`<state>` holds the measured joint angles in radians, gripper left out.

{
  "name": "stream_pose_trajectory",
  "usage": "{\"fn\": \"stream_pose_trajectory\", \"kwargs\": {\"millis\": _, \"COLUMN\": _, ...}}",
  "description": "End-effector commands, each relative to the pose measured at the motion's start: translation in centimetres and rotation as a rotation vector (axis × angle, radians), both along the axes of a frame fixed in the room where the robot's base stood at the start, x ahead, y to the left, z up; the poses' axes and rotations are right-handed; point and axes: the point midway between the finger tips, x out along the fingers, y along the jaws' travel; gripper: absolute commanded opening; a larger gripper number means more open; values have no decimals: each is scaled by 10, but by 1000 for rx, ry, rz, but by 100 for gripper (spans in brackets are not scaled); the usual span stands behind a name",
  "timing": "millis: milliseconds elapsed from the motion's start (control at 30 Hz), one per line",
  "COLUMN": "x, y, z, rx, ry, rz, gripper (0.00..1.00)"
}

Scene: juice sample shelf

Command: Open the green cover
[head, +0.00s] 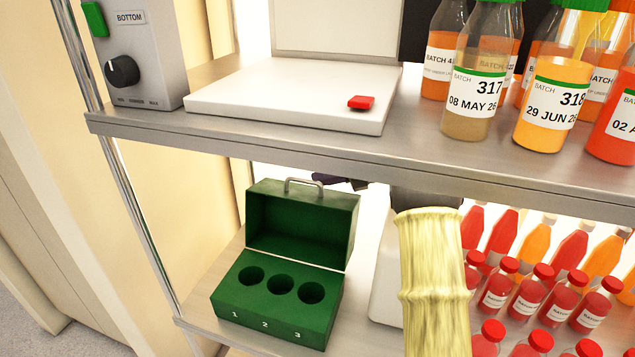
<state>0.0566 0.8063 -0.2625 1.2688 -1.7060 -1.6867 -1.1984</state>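The green box (275,317) stands on the lower shelf, with three round holes in its top face marked 1, 2 and 3. Its green cover (301,223) is raised at the back, tilted up and open, with its hollow inside facing me. A grey metal handle (304,183) sits on the cover's upper edge. A dark part that looks like my gripper (342,182) shows just behind and right of the cover's top, under the upper shelf. Its fingers are mostly hidden, and I cannot tell whether they touch the cover. My pale yellow sleeved arm rises right of the box.
The upper shelf edge (350,158) runs close above the cover. A white device with a red button (361,102), a knob box (135,55) and large juice bottles (478,75) stand on it. Several small red bottles (527,298) crowd the lower right. A metal post (142,235) stands left.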

Motion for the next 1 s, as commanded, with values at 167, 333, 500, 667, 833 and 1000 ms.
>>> {"fn": "stream_pose_trajectory", "kwargs": {"millis": 167, "x": 1, "y": 18, "z": -5, "rx": -1, "ry": 0, "rz": 1, "gripper": 33}}
{"fn": "stream_pose_trajectory", "kwargs": {"millis": 333, "x": 1, "y": 20, "z": -5, "rx": 0, "ry": 0, "rz": 0, "gripper": 33}}
{"fn": "stream_pose_trajectory", "kwargs": {"millis": 500, "x": 1, "y": 20, "z": -5, "rx": 0, "ry": 0, "rz": 0, "gripper": 27}}
{"fn": "stream_pose_trajectory", "kwargs": {"millis": 667, "x": 1, "y": 20, "z": -5, "rx": 0, "ry": 1, "rz": 0, "gripper": 0}}
{"fn": "stream_pose_trajectory", "kwargs": {"millis": 833, "x": 1, "y": 20, "z": -5, "rx": -1, "ry": 1, "rz": -1, "gripper": 0}}
{"fn": "stream_pose_trajectory", "kwargs": {"millis": 1000, "x": -1, "y": 25, "z": -5, "rx": -4, "ry": -11, "rz": 8, "gripper": 0}}
